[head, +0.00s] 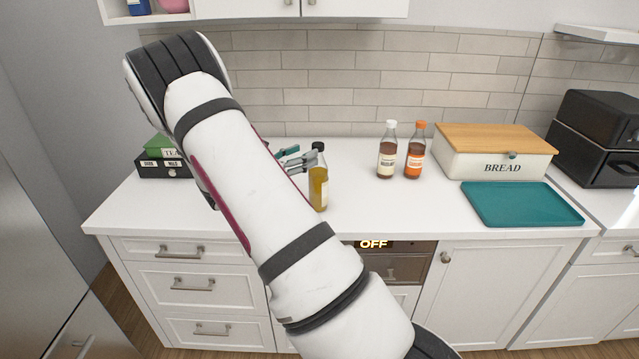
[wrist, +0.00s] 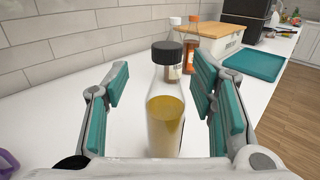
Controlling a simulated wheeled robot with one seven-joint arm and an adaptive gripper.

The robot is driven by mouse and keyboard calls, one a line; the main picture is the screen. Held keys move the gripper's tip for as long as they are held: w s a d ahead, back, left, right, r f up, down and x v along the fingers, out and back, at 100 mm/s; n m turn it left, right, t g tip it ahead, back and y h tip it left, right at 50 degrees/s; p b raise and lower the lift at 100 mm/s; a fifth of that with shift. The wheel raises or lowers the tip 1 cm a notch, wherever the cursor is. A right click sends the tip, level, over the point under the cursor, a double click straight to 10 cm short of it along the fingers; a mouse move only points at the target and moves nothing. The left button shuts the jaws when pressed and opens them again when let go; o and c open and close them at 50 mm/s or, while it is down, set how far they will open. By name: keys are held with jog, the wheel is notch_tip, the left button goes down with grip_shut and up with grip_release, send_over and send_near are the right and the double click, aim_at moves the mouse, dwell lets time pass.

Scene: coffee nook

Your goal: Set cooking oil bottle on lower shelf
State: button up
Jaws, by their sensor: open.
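The cooking oil bottle (head: 319,184), with yellow oil and a black cap, stands upright on the white counter. In the wrist view the bottle (wrist: 166,115) stands between the two teal-padded fingers of my gripper (wrist: 168,108), with a gap on each side. My gripper (head: 296,160) is open and reaches the bottle from the left in the head view, partly hidden behind my arm. A shelf unit (head: 150,18) hangs at the top left; only its lowest part shows, with a blue item and a pink item on it.
Two sauce bottles, one white-capped (head: 387,152) and one orange-capped (head: 415,152), stand right of the oil. Further right are a bread box (head: 490,165), a teal tray (head: 522,204) and a black appliance (head: 598,140). A tea box (head: 160,165) sits at the left. The front counter is mostly clear.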

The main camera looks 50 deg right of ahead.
aim_at(318, 148)
jog(key=shift+s+d+r+p, duration=0.1)
jog(key=shift+s+d+p, duration=0.15)
jog(key=shift+d, duration=0.7)
jog(key=shift+s+d+f+p, duration=0.1)
jog(key=shift+s+d+p, duration=0.15)
jog(key=shift+d, duration=0.75)
jog(key=shift+s+d+r+p, duration=0.15)
jog(key=shift+d+p, duration=0.15)
jog(key=shift+d, duration=0.65)
jog(key=shift+c, duration=0.5)
grip_shut()
